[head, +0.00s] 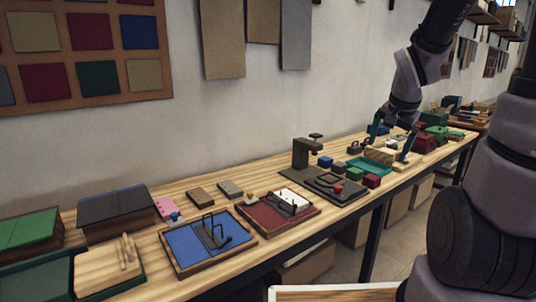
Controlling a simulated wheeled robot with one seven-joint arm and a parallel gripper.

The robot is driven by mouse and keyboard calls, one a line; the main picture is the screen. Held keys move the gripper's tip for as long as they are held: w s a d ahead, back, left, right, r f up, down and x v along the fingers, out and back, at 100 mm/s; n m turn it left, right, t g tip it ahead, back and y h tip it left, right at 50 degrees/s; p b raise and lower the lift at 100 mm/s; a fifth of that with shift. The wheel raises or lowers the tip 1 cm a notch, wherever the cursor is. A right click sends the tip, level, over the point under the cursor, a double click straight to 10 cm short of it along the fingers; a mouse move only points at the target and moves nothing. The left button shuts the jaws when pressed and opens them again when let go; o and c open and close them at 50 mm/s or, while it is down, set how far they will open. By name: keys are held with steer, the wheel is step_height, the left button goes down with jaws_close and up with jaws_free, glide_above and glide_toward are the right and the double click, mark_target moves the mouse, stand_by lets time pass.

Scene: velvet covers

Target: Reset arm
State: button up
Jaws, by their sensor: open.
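My gripper (390,146) hangs over the right part of the long wooden workbench (181,186). Its two green-tipped fingers are spread apart, and the gripper is open. A teal tray (370,167) and a pale wooden block (380,155) lie at the fingers. I see nothing clearly held between the fingers. Whether the fingers touch the block or tray, I cannot tell. My arm reaches down to it from the top right.
A blue tray (188,248) and a dark red tray (262,215) with metal tools lie on the bench. A dark press (305,152) stands behind small coloured blocks. Boxes (118,208) crowd the left end. Cloth samples hang on the wall.

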steer(key=s+a+r+n+t+y, duration=0.1)
steer(key=s+a+r+n+y, duration=0.2)
steer(key=s+r, duration=1)
steer(key=a+n, duration=0.2)
steer(key=a, duration=0.2)
steer(key=shift+s+a+r+n+t, duration=0.2)
steer(key=shift+r+n+t, duration=0.1)
steer(key=shift+r+t, duration=0.1)
